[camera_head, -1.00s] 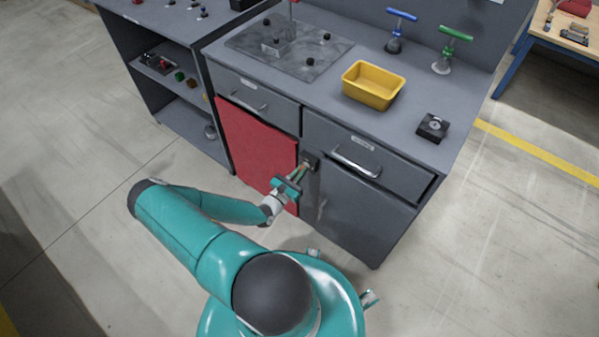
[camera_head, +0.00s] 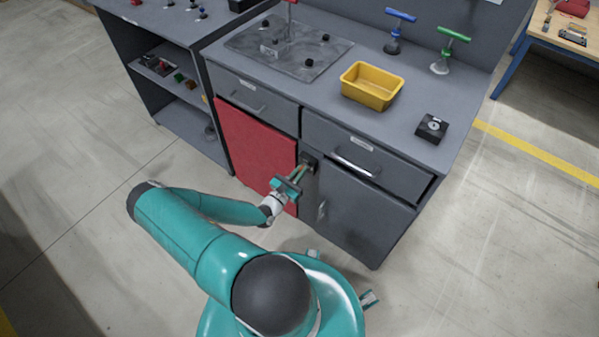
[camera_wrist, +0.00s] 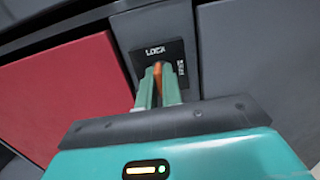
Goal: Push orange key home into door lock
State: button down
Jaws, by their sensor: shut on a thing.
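The orange key (camera_wrist: 157,72) shows as a narrow orange strip between the fingers of my gripper (camera_wrist: 158,80) in the wrist view. My gripper is shut on it. The door lock (camera_wrist: 172,58) is a dark plate marked "LOCK" straight ahead of the fingertips, on the grey post beside the red door (camera_wrist: 70,95). The key's tip meets the lock plate in the picture, but its depth in the lock is hidden by the fingers. In the head view my gripper (camera_head: 299,172) is at the lock (camera_head: 309,160), to the right of the red door (camera_head: 255,150).
A grey door (camera_head: 360,215) with a handle is right of the lock, under a drawer with a metal handle (camera_head: 354,166). On the counter above stand a yellow bin (camera_head: 371,86) and a dark box (camera_head: 432,128). The floor around the front is clear.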

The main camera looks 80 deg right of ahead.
jog(key=c, duration=1.5)
grip_release()
jog(key=v, duration=1.3)
jog(key=shift+w+a, duration=0.15)
jog(key=shift+a, duration=0.15)
